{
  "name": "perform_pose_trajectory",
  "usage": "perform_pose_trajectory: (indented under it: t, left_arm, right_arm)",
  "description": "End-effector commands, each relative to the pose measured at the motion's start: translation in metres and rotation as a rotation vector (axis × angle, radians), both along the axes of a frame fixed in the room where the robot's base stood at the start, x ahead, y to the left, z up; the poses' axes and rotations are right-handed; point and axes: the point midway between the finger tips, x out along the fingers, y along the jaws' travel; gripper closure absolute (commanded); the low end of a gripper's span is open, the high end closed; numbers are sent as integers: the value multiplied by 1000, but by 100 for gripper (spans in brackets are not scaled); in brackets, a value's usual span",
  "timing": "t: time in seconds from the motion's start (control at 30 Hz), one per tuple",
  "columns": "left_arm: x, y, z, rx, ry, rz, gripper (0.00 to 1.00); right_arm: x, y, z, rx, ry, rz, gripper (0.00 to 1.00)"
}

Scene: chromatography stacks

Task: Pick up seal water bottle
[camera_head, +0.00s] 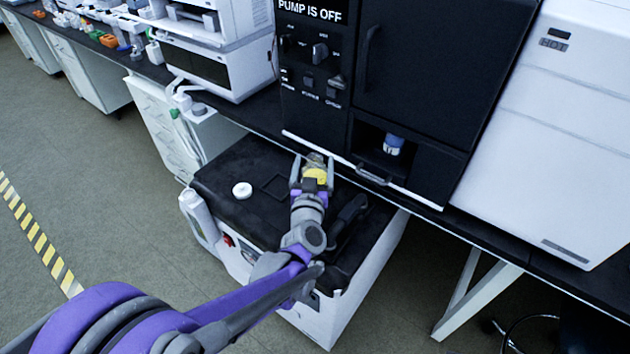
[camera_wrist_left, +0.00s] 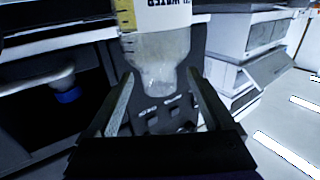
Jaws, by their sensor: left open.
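A clear bottle (camera_wrist_left: 160,55) with a white printed label and a yellow strip fills the upper middle of the left wrist view. Its narrow end points down in that picture, between the finger tips. My left gripper (camera_head: 313,168) is open at the front of the black cabinet, above the dark bench-side top; its fingers also show in the wrist view (camera_wrist_left: 161,78), with gaps on both sides of the bottle. In the head view a yellow and greyish shape sits between the fingers, partly hidden by the gripper. My right gripper is not in view.
The black cabinet (camera_head: 425,60) reads "PUMP IS OFF". A blue-capped bottle (camera_head: 393,146) stands in its lower recess. A white round cap (camera_head: 242,189) lies on the black-topped cart (camera_head: 225,175). White instruments stand on either side.

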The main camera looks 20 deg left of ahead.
Motion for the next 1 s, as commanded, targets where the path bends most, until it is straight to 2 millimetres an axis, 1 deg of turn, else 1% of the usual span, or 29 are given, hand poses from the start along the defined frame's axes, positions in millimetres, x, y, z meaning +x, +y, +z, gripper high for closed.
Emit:
perform_pose_trajectory:
  t: [0.03, 0.1, 0.3, 0.37, 0.4, 0.57, 0.7, 0.77, 0.8, 1.0]
  left_arm:
    - [7, 2, 0, 1, 0, 1, 14]
    - [12, 2, 0, 0, 0, 0, 14]
    - [12, 2, 1, 0, 0, -1, 14]
    - [12, 2, 1, 0, 0, -1, 24]
    - [12, 2, 1, 0, 0, -1, 31]
    - [12, 2, 1, 0, 0, -1, 60]
    - [12, 2, 1, 0, 0, -1, 86]
    - [12, 2, 1, 0, 0, -1, 96]
    - [12, 2, 1, 0, 0, -1, 100]
    - [12, 2, 1, 0, 0, -1, 100]
  right_arm:
    - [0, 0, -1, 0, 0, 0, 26]
    - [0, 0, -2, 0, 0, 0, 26]
    - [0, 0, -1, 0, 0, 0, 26]
    - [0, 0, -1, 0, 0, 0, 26]
    - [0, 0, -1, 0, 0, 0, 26]
    - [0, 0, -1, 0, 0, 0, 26]
    - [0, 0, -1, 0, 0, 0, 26]
    - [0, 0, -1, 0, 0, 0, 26]
    - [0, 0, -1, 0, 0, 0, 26]
    - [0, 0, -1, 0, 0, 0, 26]
